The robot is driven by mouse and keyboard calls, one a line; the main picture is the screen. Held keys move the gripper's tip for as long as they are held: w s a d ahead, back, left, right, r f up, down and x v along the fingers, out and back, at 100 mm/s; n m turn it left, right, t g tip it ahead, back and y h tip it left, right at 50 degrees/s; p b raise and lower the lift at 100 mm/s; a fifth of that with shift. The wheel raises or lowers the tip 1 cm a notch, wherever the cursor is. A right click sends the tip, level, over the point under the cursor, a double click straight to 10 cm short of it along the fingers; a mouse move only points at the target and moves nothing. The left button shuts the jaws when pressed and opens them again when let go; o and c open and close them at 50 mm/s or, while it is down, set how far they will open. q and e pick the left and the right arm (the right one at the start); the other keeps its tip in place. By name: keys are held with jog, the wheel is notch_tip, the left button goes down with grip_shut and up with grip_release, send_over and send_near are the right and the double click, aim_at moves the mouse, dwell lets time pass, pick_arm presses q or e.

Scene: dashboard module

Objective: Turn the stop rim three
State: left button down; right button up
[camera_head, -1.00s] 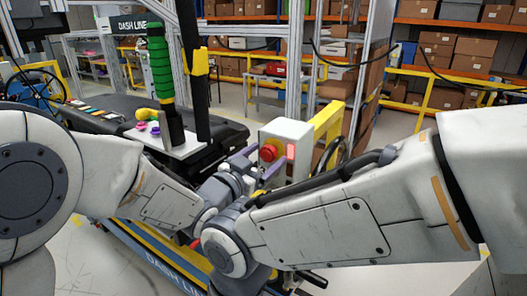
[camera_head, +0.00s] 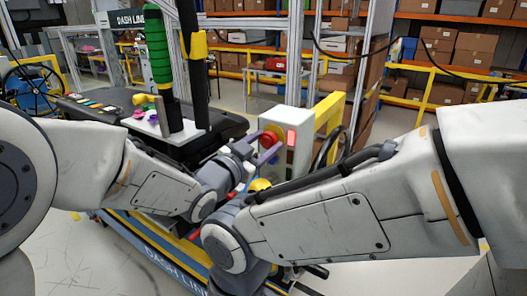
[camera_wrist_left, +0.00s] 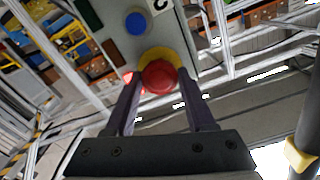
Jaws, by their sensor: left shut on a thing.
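The stop button is a round red knob (camera_head: 269,139) with a yellow ring behind it, on the face of a pale box (camera_head: 298,124). In the left wrist view the red knob (camera_wrist_left: 160,76) sits between my two fingertips, with the yellow ring (camera_wrist_left: 160,55) showing behind it. My left gripper (camera_wrist_left: 159,80) is shut on the red knob, one finger along each side. In the head view my left gripper (camera_head: 264,145) reaches the box from the left, its fingers partly hiding the knob. My right arm's wrist is low in the middle; its fingers cannot be made out.
A blue button (camera_wrist_left: 136,22) sits on the same panel. A lit red patch (camera_head: 291,138) is beside the knob. A black handwheel (camera_head: 328,146) and yellow post stand right of the box. A black dashboard with a green-handled tool (camera_head: 157,50) is at left.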

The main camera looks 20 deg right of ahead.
pick_arm(q)
jog(key=m+b, duration=0.1)
jog(key=b, duration=0.1)
jog(key=m+b, duration=0.3)
jog(key=b, duration=0.1)
jog(key=shift+f, duration=0.25)
jog(key=shift+d+r+m+b, duration=0.1)
jog(key=shift+r+m+b, duration=0.05)
jog(key=shift+m+b, duration=0.7)
jog(key=shift+c, duration=1.2)
grip_release()
jog(key=shift+s, duration=0.1)
jog(key=shift+a, duration=0.2)
jog(key=b+v, duration=0.2)
jog(key=v, duration=0.8)
